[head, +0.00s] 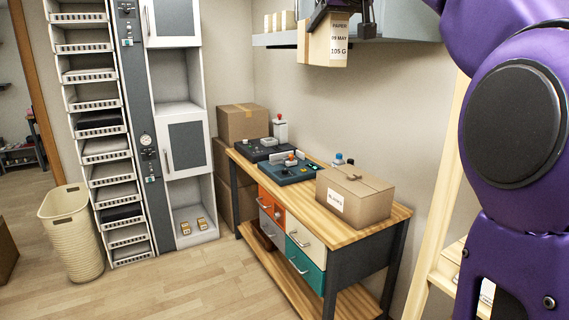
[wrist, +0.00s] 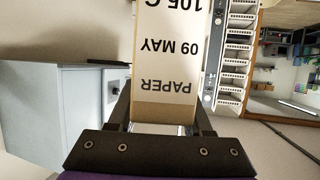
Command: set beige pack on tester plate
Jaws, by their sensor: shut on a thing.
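The beige pack (head: 316,42) has a white label reading PAPER, 09 MAY, 105 G. My gripper (head: 342,8) is shut on it from above and holds it in the air by the wall shelf, well above the workbench. In the wrist view the pack (wrist: 165,65) sits between the two fingers of my gripper (wrist: 165,112), its label showing upside down. On the workbench stand a dark grey device (head: 264,150) and a teal device (head: 292,173) with an orange-red part on top. I cannot tell which one carries the tester plate.
The wall shelf (head: 275,39) bears more beige packs (head: 283,21). Stacked cartons (head: 241,122), a tall cabinet and a basket (head: 72,230) stand to the left.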

